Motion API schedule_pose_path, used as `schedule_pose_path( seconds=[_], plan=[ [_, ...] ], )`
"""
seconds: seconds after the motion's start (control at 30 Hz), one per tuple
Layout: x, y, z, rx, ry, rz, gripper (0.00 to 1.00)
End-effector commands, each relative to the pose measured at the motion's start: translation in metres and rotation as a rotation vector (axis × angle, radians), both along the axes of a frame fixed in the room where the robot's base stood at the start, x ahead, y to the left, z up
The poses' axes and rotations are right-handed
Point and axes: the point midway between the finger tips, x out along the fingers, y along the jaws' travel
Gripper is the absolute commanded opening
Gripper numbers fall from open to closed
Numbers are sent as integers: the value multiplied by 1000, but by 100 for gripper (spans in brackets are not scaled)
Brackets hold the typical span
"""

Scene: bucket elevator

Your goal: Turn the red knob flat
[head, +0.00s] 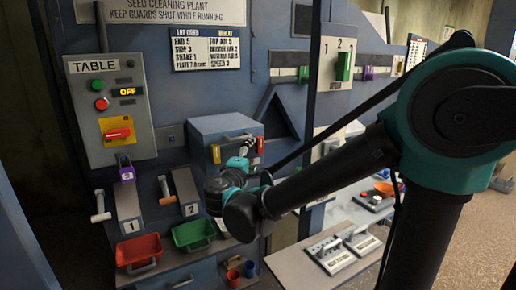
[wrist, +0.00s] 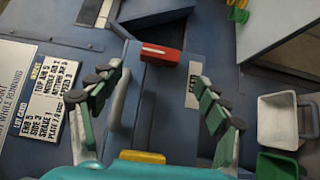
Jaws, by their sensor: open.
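A red knob (head: 260,145) stands upright at the right of the front of a blue-grey box. In the wrist view the red knob (wrist: 162,52) shows a white line along its length, just beyond and between my fingertips. A matching yellow knob (head: 215,153) stands upright at the box's left; the yellow knob (wrist: 142,157) is at the bottom of the wrist view. My gripper (head: 244,148) is in front of the box. In the wrist view my gripper (wrist: 160,82) has its fingers spread and empty, apart from the red knob.
A grey bar handle (wrist: 119,97) on the box runs near my left finger. A red switch (head: 118,133) on a yellow plate lies on the TABLE panel (head: 72,115). Red (head: 138,250) and green (head: 193,235) trays sit below. A shelf with switches (head: 343,250) is at right.

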Motion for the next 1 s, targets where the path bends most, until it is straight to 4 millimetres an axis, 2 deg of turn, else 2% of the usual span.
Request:
schedule_pose_path(
  seconds=[0.2,0.4,0.6,0.87,1.0],
  plan=[
    [42,-9,0,0,0,-4,76],
    [68,-14,0,0,0,-2,76],
    [79,-16,0,0,0,0,76],
    [80,-16,0,0,0,0,76],
    [80,-16,0,0,0,0,60]
  ],
)
